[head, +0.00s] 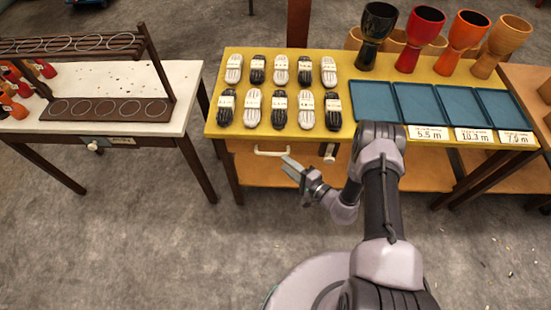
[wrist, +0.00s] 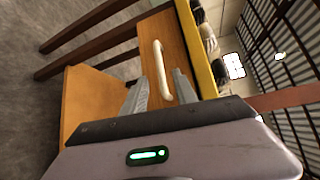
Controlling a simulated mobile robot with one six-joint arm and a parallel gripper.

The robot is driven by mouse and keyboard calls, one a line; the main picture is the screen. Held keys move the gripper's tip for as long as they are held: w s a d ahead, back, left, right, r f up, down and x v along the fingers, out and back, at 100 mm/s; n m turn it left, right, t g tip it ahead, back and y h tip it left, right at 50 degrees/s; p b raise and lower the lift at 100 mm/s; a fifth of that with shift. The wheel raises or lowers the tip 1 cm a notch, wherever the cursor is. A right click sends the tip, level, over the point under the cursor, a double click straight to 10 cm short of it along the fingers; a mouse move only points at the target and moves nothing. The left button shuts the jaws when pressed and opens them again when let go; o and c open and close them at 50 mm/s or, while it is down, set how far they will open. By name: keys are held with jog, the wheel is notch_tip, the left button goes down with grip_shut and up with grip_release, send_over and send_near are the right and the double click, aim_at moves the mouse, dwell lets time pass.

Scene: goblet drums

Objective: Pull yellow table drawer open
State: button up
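The yellow table (head: 345,85) stands across the middle of the head view. Its brown drawer front (wrist: 178,45) is under the yellow top, with a white bar handle (head: 271,152). The drawer looks closed. My gripper (head: 293,168) is in front of the table, just right of and below the handle in the head view. In the wrist view my gripper (wrist: 158,88) is open, its two grey fingers apart, with the white handle (wrist: 161,70) showing between and beyond them. Contact with the handle is not clear.
Bundled cords (head: 279,110) in black and white lie on the yellow top, beside blue trays (head: 378,103). Goblet drums (head: 420,40) stand behind the trays. A white-topped table (head: 180,85) stands at left. An orange lower shelf (wrist: 95,97) is below the drawer.

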jog(key=r+b+x, duration=0.1)
jog(key=b+x, duration=0.1)
jog(key=x, duration=0.4)
jog(key=shift+w+a+f, duration=0.35)
jog(key=shift+f, duration=0.1)
grip_shut()
dwell(0.9)
